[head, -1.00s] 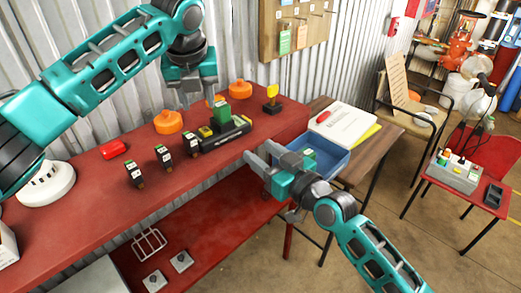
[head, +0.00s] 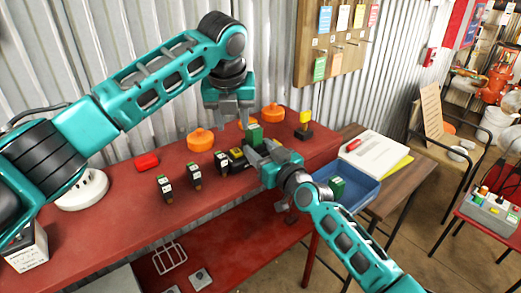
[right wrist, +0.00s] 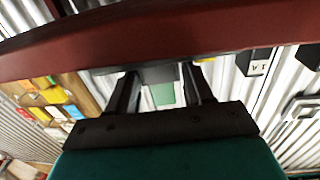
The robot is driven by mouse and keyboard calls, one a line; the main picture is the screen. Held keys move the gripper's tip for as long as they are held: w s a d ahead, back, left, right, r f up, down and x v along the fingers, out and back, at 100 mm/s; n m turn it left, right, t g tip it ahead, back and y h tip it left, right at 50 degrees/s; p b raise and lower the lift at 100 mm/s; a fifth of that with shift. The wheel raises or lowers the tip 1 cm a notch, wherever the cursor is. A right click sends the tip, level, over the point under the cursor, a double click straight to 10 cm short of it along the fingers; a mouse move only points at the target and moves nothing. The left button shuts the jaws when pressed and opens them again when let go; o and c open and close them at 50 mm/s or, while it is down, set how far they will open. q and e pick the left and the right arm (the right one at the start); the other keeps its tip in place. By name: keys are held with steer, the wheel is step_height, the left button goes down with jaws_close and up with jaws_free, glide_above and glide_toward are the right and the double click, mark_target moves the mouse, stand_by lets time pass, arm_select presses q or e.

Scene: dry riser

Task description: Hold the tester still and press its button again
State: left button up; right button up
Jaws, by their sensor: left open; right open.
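The tester (head: 237,155), a long black device with a yellow part and a green block (head: 254,136) standing on it, sits on the red bench. My right gripper partly hides it. My left gripper (head: 236,120) is open and empty, pointing down above and behind the tester. My right gripper (head: 262,150) is open at the tester's front side, its fingers towards it. In the right wrist view the open fingers (right wrist: 160,90) flank the green block (right wrist: 165,94) in the picture. I cannot tell whether they touch the tester. The button cannot be made out.
Several small black modules (head: 194,175) stand left of the tester. A blue tray (head: 362,193) with a green block (head: 338,187) is at the right.

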steer(key=shift+w+a, duration=0.1)
steer(key=shift+w, duration=0.05)
steer(key=c, duration=0.9)
arm_select(q)
jaws_close()
stand_by(1.3)
